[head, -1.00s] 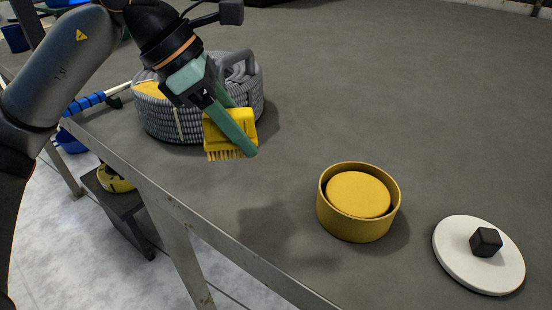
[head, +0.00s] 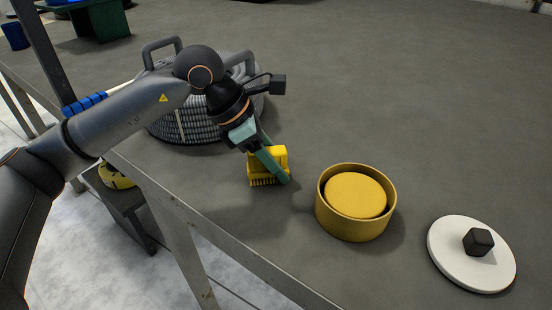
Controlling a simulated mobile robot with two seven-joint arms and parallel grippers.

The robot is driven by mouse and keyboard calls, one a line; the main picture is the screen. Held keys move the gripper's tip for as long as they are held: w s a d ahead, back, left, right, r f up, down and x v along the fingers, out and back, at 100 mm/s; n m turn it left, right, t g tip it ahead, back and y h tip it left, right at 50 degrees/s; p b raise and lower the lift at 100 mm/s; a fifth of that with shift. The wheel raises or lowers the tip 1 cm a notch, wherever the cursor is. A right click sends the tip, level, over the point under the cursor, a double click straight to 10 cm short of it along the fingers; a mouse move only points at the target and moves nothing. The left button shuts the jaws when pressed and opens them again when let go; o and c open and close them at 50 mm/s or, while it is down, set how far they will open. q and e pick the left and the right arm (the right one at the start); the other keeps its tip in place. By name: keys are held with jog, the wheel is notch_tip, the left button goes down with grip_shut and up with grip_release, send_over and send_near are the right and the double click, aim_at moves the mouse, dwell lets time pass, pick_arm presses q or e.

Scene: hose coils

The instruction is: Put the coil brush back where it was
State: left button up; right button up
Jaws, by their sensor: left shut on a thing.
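The coil brush (head: 262,168) is a yellow block with short yellow bristles pointing down. My left gripper (head: 274,164), with green fingers, is shut on it. The brush is upright, low over the grey table or touching it; I cannot tell which. It is left of a round yellow container and in front of the grey hose coil (head: 180,125). My left forearm and wrist hide much of the coil. My right gripper is not in view.
The round yellow container (head: 357,225) holds a yellow disc. A white lid (head: 463,275) with a black knob lies at the right. A blue-gripped stick (head: 85,103) lies at the left. The table's front edge (head: 215,235) runs diagonally. The table's middle and back right are clear.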

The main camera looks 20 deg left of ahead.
pick_arm(q)
jog(key=shift+f, duration=0.1)
jog(key=o, duration=1.2)
jog(key=shift+r, duration=0.2)
jog(key=v, duration=1.2)
jog(key=shift+a+b, duration=0.1)
jog(key=shift+b, duration=0.2)
